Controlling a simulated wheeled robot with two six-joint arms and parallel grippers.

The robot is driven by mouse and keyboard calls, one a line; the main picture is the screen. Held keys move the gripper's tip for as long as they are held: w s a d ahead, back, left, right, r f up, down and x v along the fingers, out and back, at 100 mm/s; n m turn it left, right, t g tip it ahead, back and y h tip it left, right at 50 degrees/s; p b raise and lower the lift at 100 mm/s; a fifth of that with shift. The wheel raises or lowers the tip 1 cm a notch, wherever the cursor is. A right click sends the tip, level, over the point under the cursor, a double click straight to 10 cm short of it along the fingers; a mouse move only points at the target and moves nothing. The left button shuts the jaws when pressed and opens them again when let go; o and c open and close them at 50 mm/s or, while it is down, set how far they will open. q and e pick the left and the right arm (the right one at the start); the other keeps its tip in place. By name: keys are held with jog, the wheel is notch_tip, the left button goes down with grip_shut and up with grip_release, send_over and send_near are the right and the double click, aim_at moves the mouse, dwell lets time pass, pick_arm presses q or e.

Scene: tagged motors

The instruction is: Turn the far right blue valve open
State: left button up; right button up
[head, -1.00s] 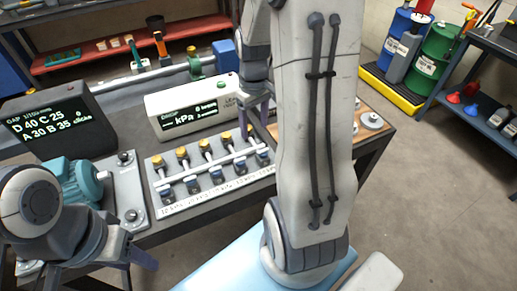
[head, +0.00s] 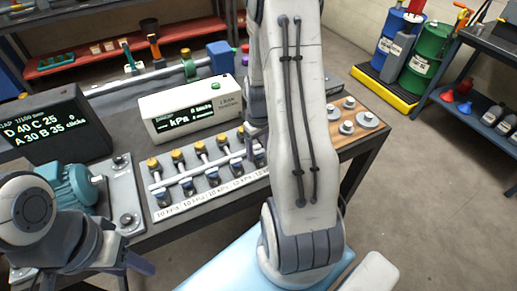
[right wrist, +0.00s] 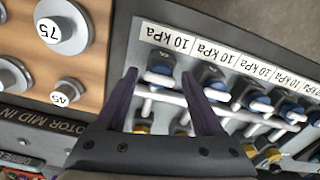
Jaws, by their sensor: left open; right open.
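A grey manifold panel (head: 205,203) carries a row of several blue valves with yellow-capped fittings behind them. The far right blue valve (head: 260,158) is partly hidden by my right gripper in the head view. In the right wrist view this valve (right wrist: 160,75) is the leftmost, under a "10 kPa" label. My right gripper (right wrist: 160,84) is open, with its fingers on either side of that valve; I cannot tell whether they touch it. My left gripper (head: 132,270) is open and empty in front of the bench, lower left.
A white leak tester (head: 190,107) stands behind the panel. A wooden board (head: 365,141) with metal weights lies to the right. A teal motor (head: 72,187) and a dark display (head: 55,125) are at the left.

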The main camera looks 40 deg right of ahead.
grip_shut()
jog(key=shift+m, duration=0.3)
jog(key=m+p, duration=0.1)
jog(key=m, duration=0.2)
jog(key=shift+m, duration=0.3)
jog(key=m+p, duration=0.1)
jog(key=m, duration=0.8)
jog(key=shift+p, duration=0.3)
jog(key=shift+w+m+p, duration=0.1)
jog(key=shift+m+p, duration=0.2)
jog(key=shift+m, duration=2)
